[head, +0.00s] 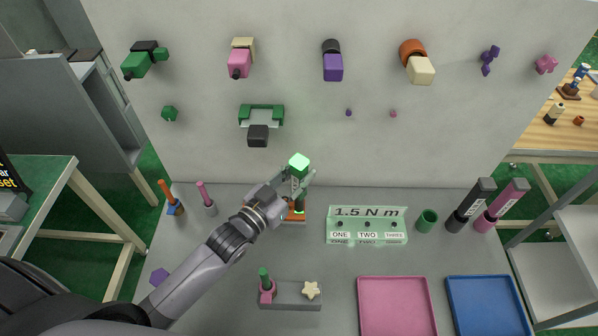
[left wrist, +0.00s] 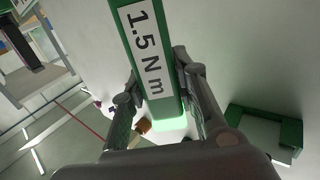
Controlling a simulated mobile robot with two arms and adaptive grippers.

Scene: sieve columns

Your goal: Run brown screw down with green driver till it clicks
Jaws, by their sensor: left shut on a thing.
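My left gripper (head: 297,184) is shut on the green driver (head: 299,164). The driver stands about upright, with a brightly lit green cap on top. In the left wrist view the driver (left wrist: 152,60), labelled 1.5 N m, lies between the fingers (left wrist: 160,100). The brown screw is not clearly visible; the driver and gripper cover that spot. My right gripper is not in view.
A sign reading 1.5 N m (head: 367,225) stands to the right, with a green cup (head: 427,220) beside it. A grey block (head: 290,294) is in front. Pink (head: 397,306) and blue (head: 486,306) trays lie front right. Several tools hang on the wall panel (head: 200,140).

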